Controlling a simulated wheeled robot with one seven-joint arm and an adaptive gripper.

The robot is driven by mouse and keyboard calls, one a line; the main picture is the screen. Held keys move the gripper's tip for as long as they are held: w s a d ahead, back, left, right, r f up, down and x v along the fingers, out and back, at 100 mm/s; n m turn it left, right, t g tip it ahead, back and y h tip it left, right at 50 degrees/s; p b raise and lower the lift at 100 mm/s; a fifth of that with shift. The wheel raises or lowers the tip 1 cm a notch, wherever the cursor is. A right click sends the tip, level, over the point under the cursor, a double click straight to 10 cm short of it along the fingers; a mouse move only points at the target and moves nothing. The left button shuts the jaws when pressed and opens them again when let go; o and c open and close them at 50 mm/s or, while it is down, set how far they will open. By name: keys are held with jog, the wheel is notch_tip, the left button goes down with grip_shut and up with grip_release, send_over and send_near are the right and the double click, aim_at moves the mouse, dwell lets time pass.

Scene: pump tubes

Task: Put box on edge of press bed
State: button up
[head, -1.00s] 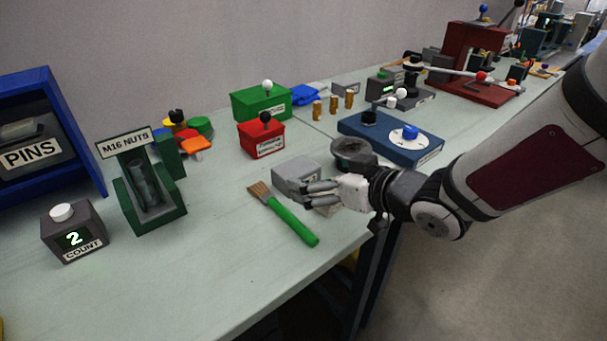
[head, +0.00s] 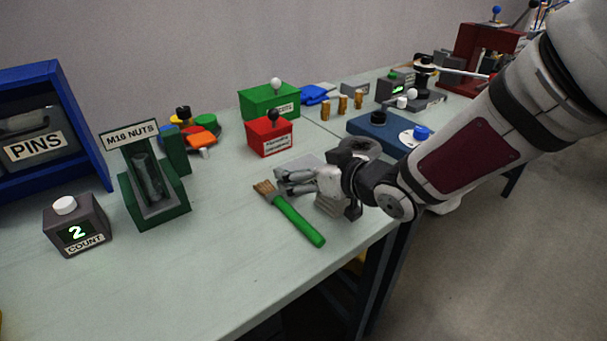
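A red box (head: 270,139) with a black knob and a white label stands on the bench, with a green box (head: 258,100) with a white knob behind it. The frames do not show which box is meant. The red press (head: 469,50) stands at the far right end of the bench. Its bed is partly hidden by my arm. My gripper (head: 281,182) is low over the bench's front part, in front of the red box and apart from it. Its fingers point left, above a grey block (head: 303,163) that they partly hide. I cannot tell whether anything is between them.
A green-handled brush (head: 299,222) lies just in front of my gripper. An M16 nuts dispenser (head: 150,187), a count box (head: 88,230) and a blue pins bin (head: 36,90) stand left. A blue fixture (head: 377,124) and several brass pieces (head: 342,104) are behind.

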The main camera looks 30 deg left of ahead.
jog(key=shift+r, duration=0.1)
jog(key=c, duration=1.2)
